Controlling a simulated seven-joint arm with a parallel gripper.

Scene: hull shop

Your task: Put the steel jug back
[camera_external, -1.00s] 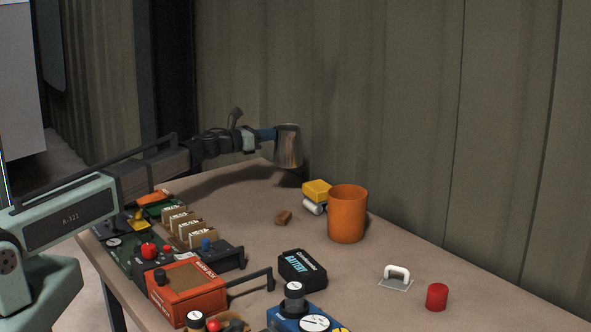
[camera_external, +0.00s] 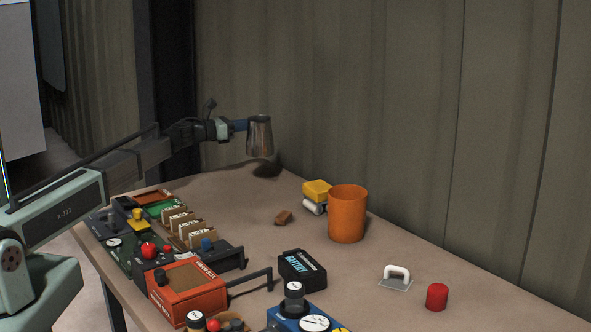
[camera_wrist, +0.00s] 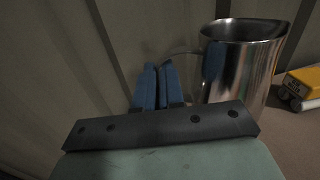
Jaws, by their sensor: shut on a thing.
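The steel jug (camera_external: 259,137) is a shiny metal cup shape, held upright above the far end of the table, with its shadow on the tabletop below it. My gripper (camera_external: 240,125) has blue fingers and is shut on the jug's handle at the jug's left side. In the wrist view the jug (camera_wrist: 243,65) stands at the upper right with its open rim up. Its thin curved handle (camera_wrist: 180,52) runs to the blue fingers of my gripper (camera_wrist: 158,85). The inside of the jug is mostly hidden.
An orange cylinder container (camera_external: 347,215) stands right of the jug, beside a yellow block (camera_external: 316,189) and a brown piece (camera_external: 283,217). A battery (camera_external: 302,269), a red box (camera_external: 187,288) and a red cylinder (camera_external: 437,297) are nearer. A corrugated wall (camera_external: 400,110) backs the table (camera_external: 330,262).

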